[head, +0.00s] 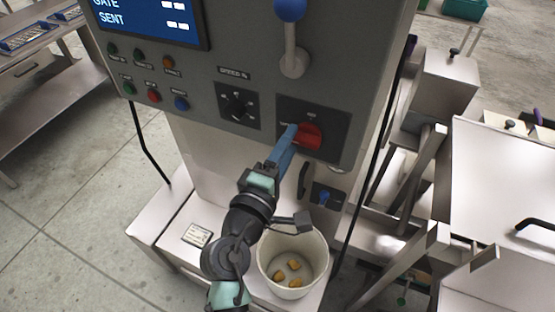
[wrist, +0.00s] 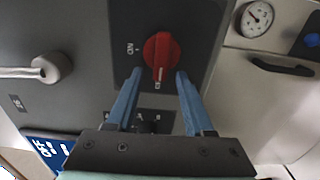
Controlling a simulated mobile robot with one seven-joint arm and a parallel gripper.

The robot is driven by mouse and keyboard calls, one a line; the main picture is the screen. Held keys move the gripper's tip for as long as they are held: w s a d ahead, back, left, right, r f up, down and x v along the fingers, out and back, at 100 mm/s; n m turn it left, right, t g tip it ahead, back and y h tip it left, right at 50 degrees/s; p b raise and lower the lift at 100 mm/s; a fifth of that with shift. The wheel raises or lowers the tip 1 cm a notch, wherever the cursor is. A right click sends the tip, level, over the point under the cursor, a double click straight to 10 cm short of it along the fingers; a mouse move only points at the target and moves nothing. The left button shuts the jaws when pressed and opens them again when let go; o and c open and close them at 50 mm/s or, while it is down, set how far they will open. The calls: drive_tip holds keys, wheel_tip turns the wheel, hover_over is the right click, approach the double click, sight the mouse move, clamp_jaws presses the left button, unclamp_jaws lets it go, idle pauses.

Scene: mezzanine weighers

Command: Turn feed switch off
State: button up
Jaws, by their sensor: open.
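The feed switch appears to be the red rotary knob (head: 311,137) on a dark square plate (head: 338,122) at the lower right of the grey panel. The wrist view shows the red knob (wrist: 162,57) close up, with an "ON" mark at the picture's left. Its grip bar lies along the picture's up-down line, not toward that mark. My gripper (head: 292,134) is at the knob, with open blue fingers. In the wrist view, the fingertips (wrist: 159,74) lie on either side of the knob's lower part with gaps showing. I cannot tell if either touches it.
A dial (head: 238,106), coloured buttons (head: 153,96) and a blue-ball lever (head: 291,50) are on the same panel. A small blue switch (head: 325,197) sits below. A white bucket (head: 291,238) with yellow pieces stands under my arm. A gauge (wrist: 256,18) shows in the wrist view.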

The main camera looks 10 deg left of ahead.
drive_tip(key=b+v, duration=0.4)
drive_tip(key=v, duration=0.8)
drive_tip(key=shift+s, duration=0.35)
drive_tip(key=shift+a, duration=0.1)
drive_tip(key=w+d+r+m+t+y, duration=0.1)
drive_tip(key=w+d+r+m+t, duration=0.2)
drive_tip(key=r, duration=0.6)
drive_tip(key=w+r+m+y, duration=0.1)
drive_tip(key=w+r+m, duration=0.2)
drive_tip(key=r+m, duration=0.45)
drive_tip(key=s+d+r+m+t+y, duration=0.1)
drive_tip(key=s+r+m+t, duration=0.1)
drive_tip(key=r, duration=0.9)
drive_tip(key=s+d+r+m+t+y, duration=0.2)
drive_tip(key=s+r+t, duration=0.3)
drive_tip(key=r, duration=0.7)
drive_tip(key=shift+s+d+y, duration=0.2)
drive_tip(key=shift+s+y, duration=0.1)
drive_tip(key=shift+s, duration=0.25)
